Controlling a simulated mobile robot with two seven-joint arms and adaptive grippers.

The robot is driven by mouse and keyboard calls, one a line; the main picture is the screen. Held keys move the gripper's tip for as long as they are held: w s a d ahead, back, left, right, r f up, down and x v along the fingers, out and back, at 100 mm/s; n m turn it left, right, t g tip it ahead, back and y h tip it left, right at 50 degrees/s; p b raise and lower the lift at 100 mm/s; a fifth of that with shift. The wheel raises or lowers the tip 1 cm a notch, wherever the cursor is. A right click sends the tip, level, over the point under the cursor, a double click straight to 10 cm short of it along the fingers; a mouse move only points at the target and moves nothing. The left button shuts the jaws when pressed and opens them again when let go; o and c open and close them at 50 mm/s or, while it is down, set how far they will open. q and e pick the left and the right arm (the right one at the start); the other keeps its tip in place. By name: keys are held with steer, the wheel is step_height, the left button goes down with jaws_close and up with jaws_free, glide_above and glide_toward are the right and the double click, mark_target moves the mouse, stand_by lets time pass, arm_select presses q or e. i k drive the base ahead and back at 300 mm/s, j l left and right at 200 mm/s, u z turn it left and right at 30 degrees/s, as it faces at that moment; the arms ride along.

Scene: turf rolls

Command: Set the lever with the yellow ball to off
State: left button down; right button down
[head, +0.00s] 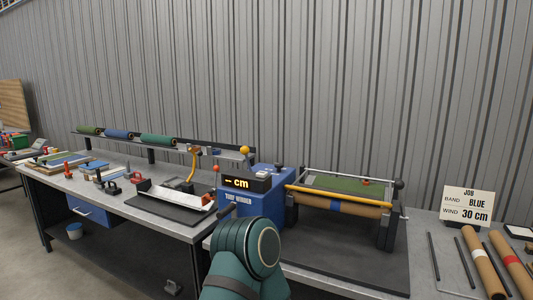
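The yellow ball (244,150) shows just above the dark display box of the blue turf winder (262,207), near the middle of the bench. Its lever shaft is too small to make out, and I cannot read any on or off marking. The display (237,183) reads "– cm". A red ball (216,168) shows to the left of the display, lower than the yellow ball. One of my teal arm links rises at the bottom middle, in front of the bench. Neither gripper shows.
A green turf sheet (345,186) lies on the winder's frame, with a brown roll along its front. A card (467,205) reads "JOB, BAND BLUE, WIND 30 cm". Brown tubes (484,262) lie at the right. Turf rolls (116,134) rest on a rear shelf; tools crowd the left bench.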

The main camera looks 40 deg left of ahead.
mark_target(244, 150)
steer(key=u, duration=0.45)
steer(key=i+j+u, duration=0.1)
steer(key=u, duration=0.75)
steer(key=i, duration=0.1)
